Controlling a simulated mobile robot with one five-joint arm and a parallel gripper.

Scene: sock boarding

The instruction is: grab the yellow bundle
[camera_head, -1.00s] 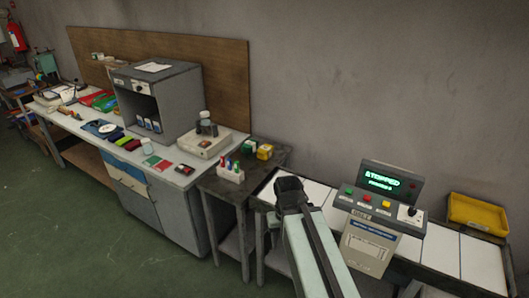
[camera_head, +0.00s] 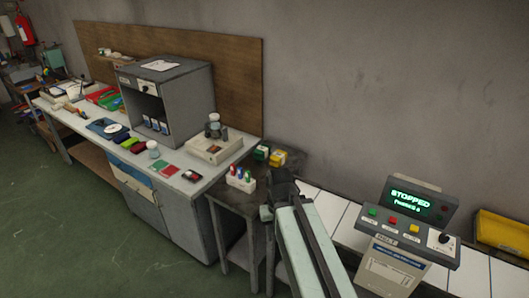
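A small yellow block-like bundle (camera_head: 278,158) sits on the dark side table, right beside a green one (camera_head: 261,153). It is small in the picture, so its details are unclear. My gripper (camera_head: 283,187) is at the end of my pale arm, just below the yellow bundle in the picture. It appears apart from the bundle, though the depth between them is hard to judge. The gripper is dark and seen from behind, so its fingers cannot be made out. No object shows in it.
A white holder with colored bottles (camera_head: 241,180) stands left of my gripper on the side table (camera_head: 222,190). A control panel reading STOPPED (camera_head: 410,205) rises to the right by the white-slatted conveyor (camera_head: 343,215). A yellow bin (camera_head: 503,231) is at far right.

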